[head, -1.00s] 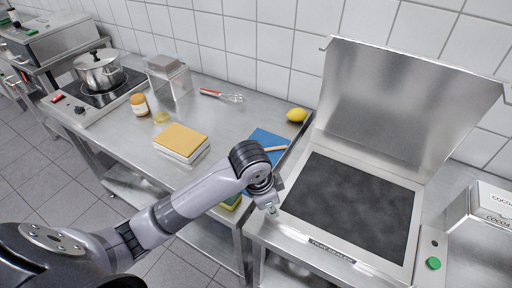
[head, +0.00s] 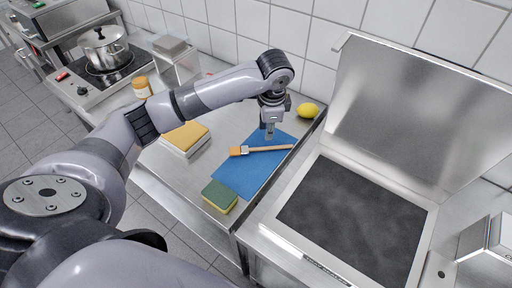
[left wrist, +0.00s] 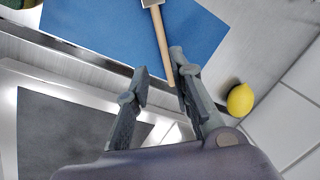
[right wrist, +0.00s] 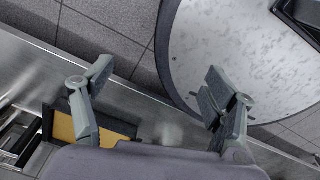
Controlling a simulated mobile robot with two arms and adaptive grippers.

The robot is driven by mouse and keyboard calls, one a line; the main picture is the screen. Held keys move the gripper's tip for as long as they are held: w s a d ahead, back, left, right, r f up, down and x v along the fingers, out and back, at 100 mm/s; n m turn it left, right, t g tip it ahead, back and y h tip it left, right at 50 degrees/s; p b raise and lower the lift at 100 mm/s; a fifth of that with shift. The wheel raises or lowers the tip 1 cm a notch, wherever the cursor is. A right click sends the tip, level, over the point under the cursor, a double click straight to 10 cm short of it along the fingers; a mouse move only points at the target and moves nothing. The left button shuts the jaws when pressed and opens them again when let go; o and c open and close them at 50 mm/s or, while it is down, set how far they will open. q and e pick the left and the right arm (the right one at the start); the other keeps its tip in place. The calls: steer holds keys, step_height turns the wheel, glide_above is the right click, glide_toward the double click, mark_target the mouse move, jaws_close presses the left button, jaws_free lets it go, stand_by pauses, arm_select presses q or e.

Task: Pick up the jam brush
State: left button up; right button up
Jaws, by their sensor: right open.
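The jam brush (head: 268,149) lies on a blue mat (head: 240,178) in the head view, its orange bristles to the left and its wooden handle to the right. My left gripper (head: 269,133) points down just above the handle. In the left wrist view, the wooden handle (left wrist: 162,42) runs down toward the gap between the open fingers of the left gripper (left wrist: 158,84), its end close to the right-hand finger. The fingers are not closed on it. My right gripper (right wrist: 160,75) is open and empty in the right wrist view, away from the brush.
A green and yellow sponge (head: 220,197) lies at the mat's front edge. A lemon (head: 308,111) sits behind the brush, also seen in the left wrist view (left wrist: 240,99). A dark-topped machine with a raised lid (head: 400,110) stands to the right.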

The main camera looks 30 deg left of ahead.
arm_select(q)
glide_above(265, 147)
steer(key=s+d, duration=0.1)
steer(key=f, duration=0.4)
steer(key=shift+s+d+f, duration=0.15)
steer(key=shift+d+f, duration=0.05)
steer(key=shift+f, duration=0.05)
steer(key=shift+a+f, duration=0.1)
steer(key=shift+f, duration=0.3)
steer(key=f, duration=0.1)
steer(key=f+p, duration=0.1)
steer(key=f, duration=0.2)
steer(key=shift+w+a+f, duration=0.2)
steer(key=shift+w+a, duration=0.2)
steer(key=shift+f, duration=0.25)
arm_select(e)
steer(key=shift+w+a+r, duration=0.3)
steer(key=shift+w+r, duration=0.5)
steer(key=shift+r, duration=0.1)
arm_select(q)
steer(key=shift+c, duration=0.2)
jaws_close()
